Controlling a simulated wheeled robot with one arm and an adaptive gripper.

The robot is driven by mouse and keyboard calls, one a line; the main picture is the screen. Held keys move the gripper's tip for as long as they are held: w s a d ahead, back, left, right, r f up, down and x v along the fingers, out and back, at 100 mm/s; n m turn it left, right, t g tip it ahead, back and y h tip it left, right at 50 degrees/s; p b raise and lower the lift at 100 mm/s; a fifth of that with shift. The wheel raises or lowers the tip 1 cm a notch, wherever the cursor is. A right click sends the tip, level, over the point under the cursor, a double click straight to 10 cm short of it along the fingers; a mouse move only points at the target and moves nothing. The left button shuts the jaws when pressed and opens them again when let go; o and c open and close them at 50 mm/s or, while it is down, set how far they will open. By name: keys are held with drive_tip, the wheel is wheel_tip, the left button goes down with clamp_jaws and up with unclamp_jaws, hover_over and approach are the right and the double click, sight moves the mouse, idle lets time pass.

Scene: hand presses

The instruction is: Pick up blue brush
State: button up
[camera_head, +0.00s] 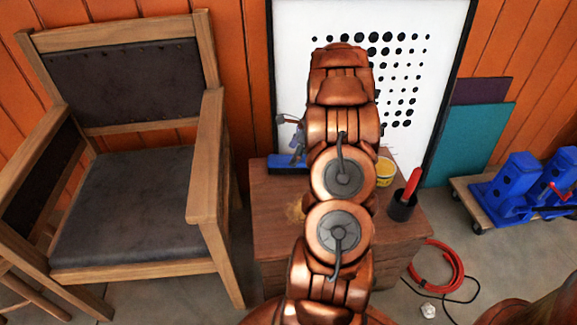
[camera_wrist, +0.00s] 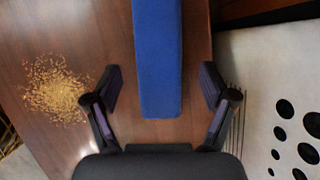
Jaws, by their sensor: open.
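The blue brush (camera_wrist: 158,60) shows in the wrist view as a long, plain blue block on the brown wooden top. It runs from the top edge down between my fingers, and its far end is out of frame. My gripper (camera_wrist: 162,88) is open, with one finger on each side of the brush and a gap on both sides. I cannot tell how high the fingers are above the top. In the head view a blue block (camera_head: 287,164) lies at the back left of the wooden chest, partly behind my arm. My gripper is hidden there.
The wooden chest (camera_head: 275,235) carries a sawdust pile (camera_wrist: 55,92), a yellow tub (camera_head: 384,171) and a dark cup with a red handle (camera_head: 404,200). A white dotted board (camera_head: 290,60) stands behind. A wooden armchair (camera_head: 130,215) is at left; a red hose (camera_head: 452,270) lies at right.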

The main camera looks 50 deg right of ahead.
sight(289, 158)
drive_tip(key=shift+b+x, duration=0.35)
drive_tip(key=shift+x, duration=1.5)
drive_tip(key=shift+a, duration=0.1)
drive_tip(key=shift+c, duration=0.3)
drive_tip(key=c, duration=1.3)
drive_tip(key=shift+r, duration=0.15)
drive_tip(key=shift+r+p, duration=0.65)
drive_tip(key=shift+r, duration=0.95)
drive_tip(key=shift+s+a+r, duration=0.1)
drive_tip(key=shift+s+r, duration=0.1)
drive_tip(key=shift+s, duration=0.05)
drive_tip(key=s+a, duration=0.1)
drive_tip(key=s, duration=0.4)
drive_tip(key=s+a+r+p, duration=0.1)
drive_tip(key=s, duration=0.4)
drive_tip(key=s+a+p, duration=0.1)
drive_tip(key=s, duration=0.4)
drive_tip(key=shift+a+r, duration=0.1)
drive_tip(key=shift+r, duration=0.05)
